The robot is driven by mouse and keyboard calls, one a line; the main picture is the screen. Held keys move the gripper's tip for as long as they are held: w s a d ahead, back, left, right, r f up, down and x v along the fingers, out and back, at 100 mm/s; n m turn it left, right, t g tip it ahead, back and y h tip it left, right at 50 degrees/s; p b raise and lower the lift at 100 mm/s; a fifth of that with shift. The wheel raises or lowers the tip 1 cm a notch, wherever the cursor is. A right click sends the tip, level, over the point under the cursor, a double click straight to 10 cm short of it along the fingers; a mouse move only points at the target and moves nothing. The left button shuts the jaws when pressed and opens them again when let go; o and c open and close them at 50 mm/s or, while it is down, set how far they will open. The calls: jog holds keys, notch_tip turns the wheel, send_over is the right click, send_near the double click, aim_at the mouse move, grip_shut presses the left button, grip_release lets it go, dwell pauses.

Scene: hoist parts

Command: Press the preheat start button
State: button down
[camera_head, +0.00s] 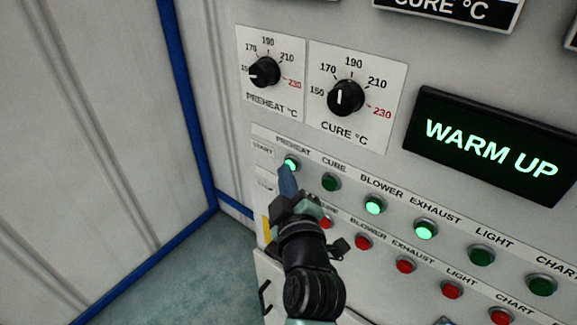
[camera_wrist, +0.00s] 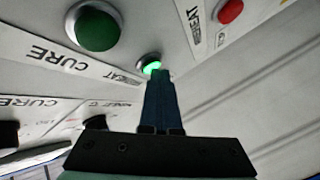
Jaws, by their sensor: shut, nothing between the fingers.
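The preheat start button (camera_head: 292,164) is a round green button in the START row under the label PREHEAT, and it is lit bright green. It also shows lit in the wrist view (camera_wrist: 152,68), partly hidden behind my fingertips. My gripper (camera_head: 284,172) is shut and empty, its blue fingers pointing up at this button. The fingertips (camera_wrist: 158,76) overlap the button's lower edge in both views. I cannot tell whether they touch it. The dark green cure start button (camera_head: 331,182) is just to the right, unlit.
Lit blower (camera_head: 375,205) and exhaust (camera_head: 426,229) buttons stand further right, with red stop buttons (camera_head: 363,242) below. Preheat (camera_head: 264,72) and cure (camera_head: 346,97) knobs sit above. The display (camera_head: 490,146) reads WARM UP. Open floor (camera_head: 190,275) lies left of the panel.

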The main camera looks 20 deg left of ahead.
dwell(0.3)
jog(key=shift+s+a, duration=0.25)
jog(key=shift+s, duration=0.55)
jog(key=s, duration=0.1)
jog(key=s+a, duration=0.1)
jog(key=s, duration=0.1)
jog(key=s+p, duration=0.1)
jog(key=shift+s+a, duration=0.35)
jog(key=shift+a, duration=0.05)
dwell(0.3)
